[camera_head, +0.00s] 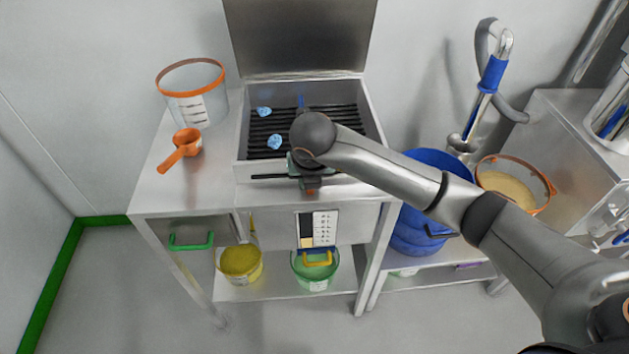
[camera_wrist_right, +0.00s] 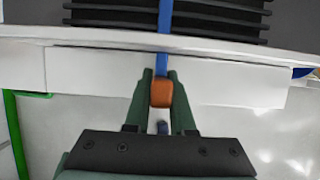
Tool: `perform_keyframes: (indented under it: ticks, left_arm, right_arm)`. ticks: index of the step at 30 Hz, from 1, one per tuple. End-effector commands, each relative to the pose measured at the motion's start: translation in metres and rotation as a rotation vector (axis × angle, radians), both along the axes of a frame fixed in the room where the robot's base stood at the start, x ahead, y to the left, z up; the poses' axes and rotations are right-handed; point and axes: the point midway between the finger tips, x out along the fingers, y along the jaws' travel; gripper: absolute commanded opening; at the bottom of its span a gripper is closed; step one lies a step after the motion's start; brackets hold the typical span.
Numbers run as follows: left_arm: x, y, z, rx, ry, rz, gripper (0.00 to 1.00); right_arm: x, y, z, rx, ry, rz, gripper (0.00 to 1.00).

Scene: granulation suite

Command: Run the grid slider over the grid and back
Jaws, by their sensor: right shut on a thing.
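The grid (camera_head: 330,118) is a set of black bars inside an open metal box on the table; the near bars also show in the right wrist view (camera_wrist_right: 205,18). The grid slider (camera_wrist_right: 164,38) is a blue strip with an orange handle, running from the front edge in over the bars; a bit of its blue shows in the head view (camera_head: 301,101). My right gripper (camera_wrist_right: 161,98) is shut on the orange handle at the box's front edge. My right arm hides much of the slider and grid in the head view. My left gripper is not in view.
Light-blue lumps (camera_head: 264,111) lie on the grid's left half. The box's lid (camera_head: 300,38) stands open behind it. An orange scoop (camera_head: 181,149) and an orange-rimmed tub (camera_head: 192,92) are left of the box. A blue bin (camera_head: 415,233) stands right of the table.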

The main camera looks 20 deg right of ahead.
Motion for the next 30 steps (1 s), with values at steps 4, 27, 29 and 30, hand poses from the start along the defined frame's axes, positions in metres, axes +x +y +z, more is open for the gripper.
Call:
perform_keyframes:
  ticks: [4, 27, 29, 30]
  left_arm:
    - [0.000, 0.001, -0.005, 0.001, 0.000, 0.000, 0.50]
    - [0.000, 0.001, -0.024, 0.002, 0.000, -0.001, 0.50]
    - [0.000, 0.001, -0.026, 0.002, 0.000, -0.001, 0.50]
    - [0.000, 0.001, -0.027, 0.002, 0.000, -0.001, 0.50]
  right_arm:
    - [0.004, 0.014, 0.000, 0.003, -0.005, 0.001, 0.00]
    - [0.018, 0.074, 0.000, 0.003, -0.005, 0.002, 0.00]
    - [0.020, 0.078, 0.000, 0.003, -0.005, 0.001, 0.00]
    - [0.020, 0.081, 0.000, 0.003, -0.005, 0.001, 0.00]
